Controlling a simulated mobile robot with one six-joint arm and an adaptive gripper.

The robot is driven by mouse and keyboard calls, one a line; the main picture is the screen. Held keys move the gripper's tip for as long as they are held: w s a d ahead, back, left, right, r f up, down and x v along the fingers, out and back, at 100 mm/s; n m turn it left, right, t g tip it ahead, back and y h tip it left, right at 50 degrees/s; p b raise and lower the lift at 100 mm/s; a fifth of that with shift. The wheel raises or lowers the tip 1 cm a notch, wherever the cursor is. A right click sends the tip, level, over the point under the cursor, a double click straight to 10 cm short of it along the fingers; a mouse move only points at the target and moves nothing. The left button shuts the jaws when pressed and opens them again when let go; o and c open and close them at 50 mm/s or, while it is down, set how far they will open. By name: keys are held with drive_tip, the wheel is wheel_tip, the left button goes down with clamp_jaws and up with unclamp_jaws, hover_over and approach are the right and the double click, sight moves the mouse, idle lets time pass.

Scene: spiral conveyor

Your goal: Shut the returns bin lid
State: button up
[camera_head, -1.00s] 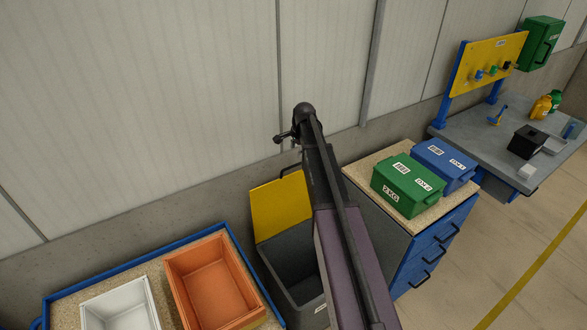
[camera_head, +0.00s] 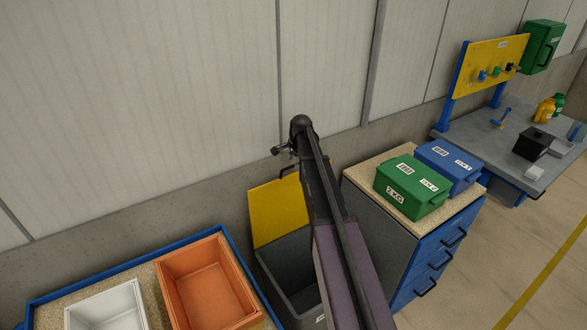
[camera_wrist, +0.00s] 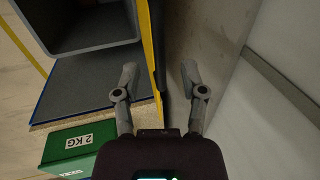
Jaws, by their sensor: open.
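The returns bin (camera_head: 287,262) is a dark grey open box, partly hidden behind my arm. Its yellow lid (camera_head: 277,212) stands raised at the back, near the wall, with a dark handle (camera_head: 290,170) at its top edge. My gripper (camera_head: 281,149) is at the far end of my arm, above the lid's top edge, and small in the head view. In the wrist view my gripper (camera_wrist: 160,74) is open, and the lid (camera_wrist: 150,45) shows edge-on between the two fingers. Contact cannot be told. The bin's inside (camera_wrist: 88,20) shows at the upper left.
A blue-edged table (camera_head: 110,273) with an orange bin (camera_head: 208,285) and white bin (camera_head: 105,310) stands left. A drawer cabinet (camera_head: 425,262) with green (camera_head: 410,190) and blue (camera_head: 450,165) boxes stands right. The wall (camera_wrist: 275,110) is close behind the lid.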

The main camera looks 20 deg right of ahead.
drive_tip(key=shift+b+x, duration=0.5)
drive_tip(key=shift+x, duration=0.3)
clamp_jaws()
